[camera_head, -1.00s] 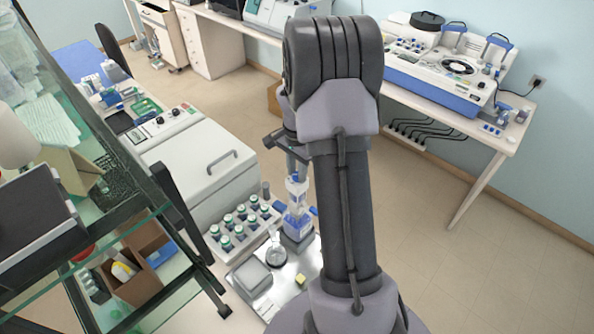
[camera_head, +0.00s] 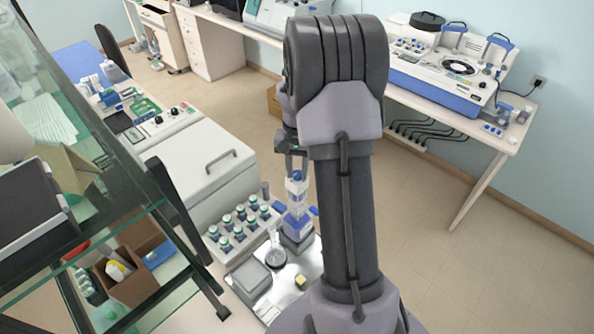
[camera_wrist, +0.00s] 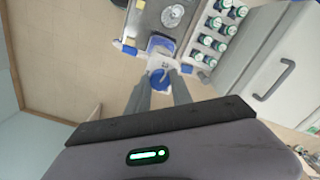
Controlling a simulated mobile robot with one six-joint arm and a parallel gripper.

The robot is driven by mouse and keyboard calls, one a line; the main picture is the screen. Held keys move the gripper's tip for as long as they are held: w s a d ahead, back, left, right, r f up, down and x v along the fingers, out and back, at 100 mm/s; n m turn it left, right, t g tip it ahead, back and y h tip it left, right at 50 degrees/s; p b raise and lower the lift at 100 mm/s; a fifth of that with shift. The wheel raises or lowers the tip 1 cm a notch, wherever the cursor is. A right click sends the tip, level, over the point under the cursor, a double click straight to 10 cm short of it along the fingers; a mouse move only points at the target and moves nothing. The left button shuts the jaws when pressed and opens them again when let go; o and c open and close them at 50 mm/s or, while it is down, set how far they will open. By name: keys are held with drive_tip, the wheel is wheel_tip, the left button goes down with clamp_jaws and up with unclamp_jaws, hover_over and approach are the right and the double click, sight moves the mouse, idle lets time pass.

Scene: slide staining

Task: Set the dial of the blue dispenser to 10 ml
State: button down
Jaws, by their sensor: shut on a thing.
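The blue dispenser (camera_head: 297,222) stands upright on a metal tray (camera_head: 245,272) in the head view, just left of my arm. Its body is clear and white with blue parts. In the wrist view its round blue dial (camera_wrist: 159,79) shows on top with a pale mark across it. My gripper (camera_head: 297,172) is directly above the dispenser, pointing down. In the wrist view my gripper (camera_wrist: 160,84) has one finger on each side of the blue dial and is shut on it. The dial's scale is too small to read.
A rack (camera_head: 240,231) of several green-capped bottles stands left of the dispenser. A glass flask (camera_head: 275,256) and a grey box (camera_head: 248,278) are close in front. A large white machine (camera_head: 200,165) stands behind the rack. Shelving is at the left; floor lies open at the right.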

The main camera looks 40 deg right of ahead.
sight(297, 174)
drive_tip(key=shift+n, duration=1.1)
drive_tip(key=c, duration=1.1)
unclamp_jaws()
wheel_tip(297, 174, up, 18)
drive_tip(key=shift+f, duration=0.25)
drive_tip(key=shift+f, duration=0.1)
